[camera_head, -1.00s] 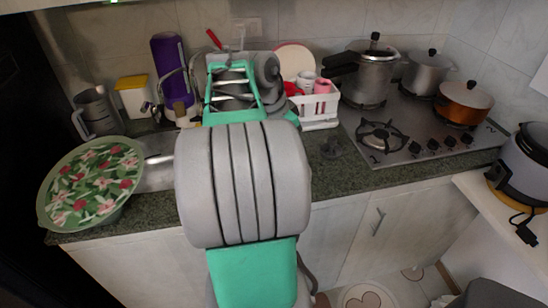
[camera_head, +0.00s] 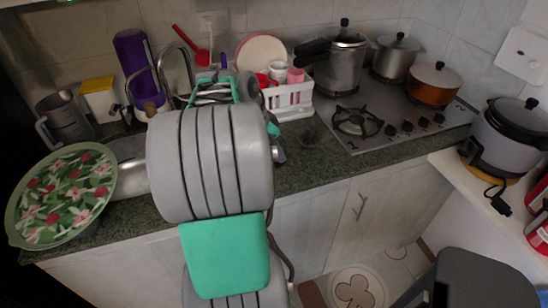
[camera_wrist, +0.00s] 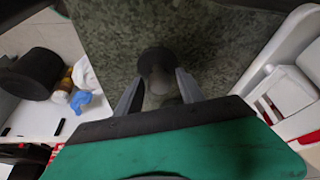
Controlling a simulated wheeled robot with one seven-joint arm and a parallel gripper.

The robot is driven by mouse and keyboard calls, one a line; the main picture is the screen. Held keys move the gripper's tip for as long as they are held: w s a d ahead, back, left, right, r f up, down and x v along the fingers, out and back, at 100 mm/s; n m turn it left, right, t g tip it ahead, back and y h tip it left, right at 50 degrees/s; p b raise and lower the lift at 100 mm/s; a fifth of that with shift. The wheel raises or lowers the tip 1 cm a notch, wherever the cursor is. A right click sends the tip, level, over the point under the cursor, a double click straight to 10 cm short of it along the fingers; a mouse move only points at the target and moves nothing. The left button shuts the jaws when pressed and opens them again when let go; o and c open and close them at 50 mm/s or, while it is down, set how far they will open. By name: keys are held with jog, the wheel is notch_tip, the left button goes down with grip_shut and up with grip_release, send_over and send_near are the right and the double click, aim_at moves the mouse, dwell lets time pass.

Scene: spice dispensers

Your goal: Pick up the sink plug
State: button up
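The sink plug (camera_head: 311,133) appears to be the small dark round piece on the green-grey counter, left of the stove. In the wrist view a dark round-topped piece (camera_wrist: 157,58), seemingly the plug, stands on the speckled counter. My gripper (camera_wrist: 159,80) is open there, one finger on each side of its near part. I cannot tell whether the fingers touch it. In the head view my arm hides most of the gripper.
A white dish rack (camera_head: 287,101) with cups stands close behind the plug and fills the wrist view's right side. The stove (camera_head: 395,115) with pots is to the right. A floral tray (camera_head: 62,195) and the sink (camera_head: 128,165) are left. The counter's front edge is near.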

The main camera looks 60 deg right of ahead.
grip_shut()
dwell(0.5)
